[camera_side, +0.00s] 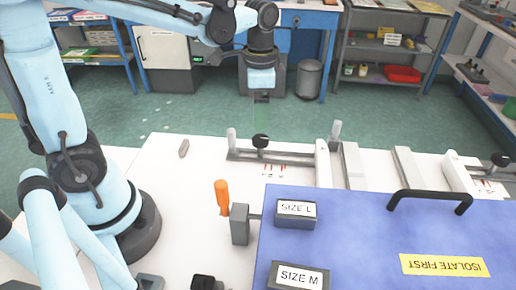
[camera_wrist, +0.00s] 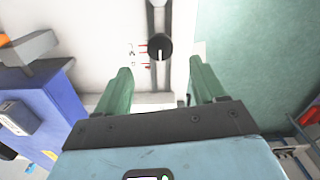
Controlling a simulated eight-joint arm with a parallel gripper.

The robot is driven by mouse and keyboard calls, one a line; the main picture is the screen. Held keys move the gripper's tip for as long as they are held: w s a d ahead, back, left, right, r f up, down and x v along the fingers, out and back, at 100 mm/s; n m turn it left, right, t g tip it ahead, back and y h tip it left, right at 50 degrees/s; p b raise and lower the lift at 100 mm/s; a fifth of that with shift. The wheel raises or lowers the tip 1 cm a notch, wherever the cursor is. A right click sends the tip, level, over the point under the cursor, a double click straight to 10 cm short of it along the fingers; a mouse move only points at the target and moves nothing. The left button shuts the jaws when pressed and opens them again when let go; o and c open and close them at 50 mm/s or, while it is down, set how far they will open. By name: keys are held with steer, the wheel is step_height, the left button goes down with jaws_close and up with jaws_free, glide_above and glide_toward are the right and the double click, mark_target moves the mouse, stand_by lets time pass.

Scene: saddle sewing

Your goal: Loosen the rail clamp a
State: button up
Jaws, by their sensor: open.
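A round black clamp knob (camera_side: 261,141) sits on a grey rail (camera_side: 240,155) at the back of the white table, with small red marks in front of it. In the wrist view the knob (camera_wrist: 158,47) shows just beyond and between the fingertips, with a pale pointer line on it. My gripper (camera_wrist: 160,70) has two green fingers, spread apart and empty. In the side view my gripper (camera_side: 262,98) hangs above and behind the knob, apart from it. A second black knob (camera_side: 499,160) is at the far right. I cannot read which is clamp a.
A blue panel (camera_side: 360,230) with a black handle (camera_side: 430,194) covers the front right. Boxes labelled SIZE L (camera_side: 296,213) and SIZE M (camera_side: 299,276) stand at its left. Grey posts (camera_side: 335,132) rise by the rail.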

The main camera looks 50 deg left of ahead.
mark_target(260, 138)
steer(key=shift+f, duration=3.75)
steer(key=c, duration=1.1)
